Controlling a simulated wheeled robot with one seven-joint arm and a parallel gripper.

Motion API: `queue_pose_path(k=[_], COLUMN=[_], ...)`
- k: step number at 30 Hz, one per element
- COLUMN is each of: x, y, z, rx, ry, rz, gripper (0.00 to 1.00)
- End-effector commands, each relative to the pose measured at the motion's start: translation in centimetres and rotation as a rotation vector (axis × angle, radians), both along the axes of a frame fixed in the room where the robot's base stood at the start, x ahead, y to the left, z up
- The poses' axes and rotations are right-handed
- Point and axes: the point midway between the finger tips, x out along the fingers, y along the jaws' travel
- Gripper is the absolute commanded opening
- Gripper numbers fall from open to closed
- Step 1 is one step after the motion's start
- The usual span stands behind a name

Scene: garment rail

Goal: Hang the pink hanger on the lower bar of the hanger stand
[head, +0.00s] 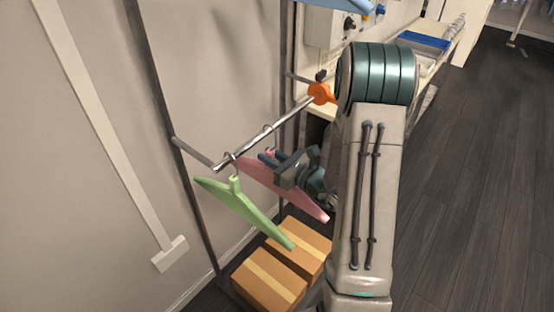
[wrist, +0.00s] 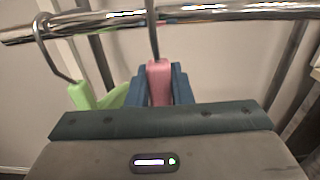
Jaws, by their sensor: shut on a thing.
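The pink hanger (head: 308,205) is at the lower bar (head: 254,141) of the hanger stand in the head view. My gripper (head: 272,158) is shut on the pink hanger near its neck. In the wrist view, the pink neck (wrist: 159,82) stands between my blue fingers (wrist: 158,88), and its metal hook rises to the bar (wrist: 200,13). A hook shows over the bar above the pink hanger in the head view. Whether the hook's weight rests on the bar I cannot tell.
A green hanger (head: 243,208) hangs on the same bar, left of the pink one; it also shows in the wrist view (wrist: 83,95). Cardboard boxes (head: 270,283) stand below. An orange piece (head: 320,93) is at the bar's far end.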

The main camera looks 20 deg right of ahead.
Motion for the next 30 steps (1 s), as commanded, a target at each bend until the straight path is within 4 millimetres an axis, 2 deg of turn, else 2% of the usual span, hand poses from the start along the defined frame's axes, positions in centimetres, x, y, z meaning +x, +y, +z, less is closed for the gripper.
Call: queue_pose_path(k=[13,15,21,30], x=[3.0,2.9,2.9,2.8], y=[2.0,1.9,1.9,1.9], z=[0.0,-1.1,-2.4,-3.0], rx=[0.0,0.0,0.0,0.0], ry=[0.0,0.0,0.0,0.0], rz=[0.001,-0.001,0.0,0.0], gripper=[0.0,0.0,0.0,0.0])
